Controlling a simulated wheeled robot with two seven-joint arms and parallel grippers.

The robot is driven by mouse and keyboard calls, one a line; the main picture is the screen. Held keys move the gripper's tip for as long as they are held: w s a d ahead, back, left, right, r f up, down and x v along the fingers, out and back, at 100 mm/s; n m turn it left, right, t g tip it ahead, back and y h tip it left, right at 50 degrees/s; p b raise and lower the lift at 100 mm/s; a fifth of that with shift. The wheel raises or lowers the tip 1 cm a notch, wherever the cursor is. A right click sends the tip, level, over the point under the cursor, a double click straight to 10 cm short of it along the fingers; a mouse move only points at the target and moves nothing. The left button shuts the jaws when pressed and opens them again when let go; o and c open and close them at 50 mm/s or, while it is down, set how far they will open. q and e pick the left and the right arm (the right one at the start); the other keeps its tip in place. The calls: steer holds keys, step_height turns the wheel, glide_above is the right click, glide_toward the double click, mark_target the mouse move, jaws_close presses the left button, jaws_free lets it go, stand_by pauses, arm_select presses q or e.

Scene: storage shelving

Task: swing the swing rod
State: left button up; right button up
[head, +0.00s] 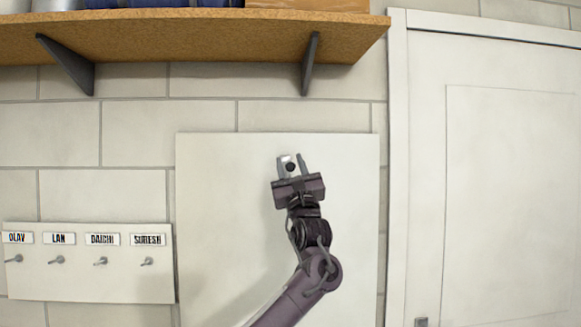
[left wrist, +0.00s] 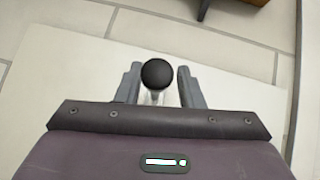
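The swing rod shows as a round black knob (head: 290,167) on a short pale mount in front of a white wall panel. In the left wrist view the black knob (left wrist: 157,74) sits between my two finger tips, with a pale stem just below it. My left gripper (head: 292,162) is open, with one finger on each side of the knob. In the left wrist view the gripper (left wrist: 158,84) shows a small gap between the knob and each finger. I cannot tell how far the rod reaches behind the knob. My right gripper is not in view.
The white panel (head: 220,200) lies flat on a block wall. A wooden shelf (head: 200,35) with dark brackets (head: 310,62) hangs above. A name board with hooks (head: 90,277) is at lower left. A white door (head: 500,180) stands at right.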

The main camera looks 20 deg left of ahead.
arm_select(q)
steer(key=shift+s+f, duration=0.1)
steer(key=shift+f, duration=0.15)
steer(key=b+v, duration=0.4)
steer(key=v, duration=0.3)
steer(key=shift+b, duration=0.4)
steer(key=shift+s+d, duration=0.15)
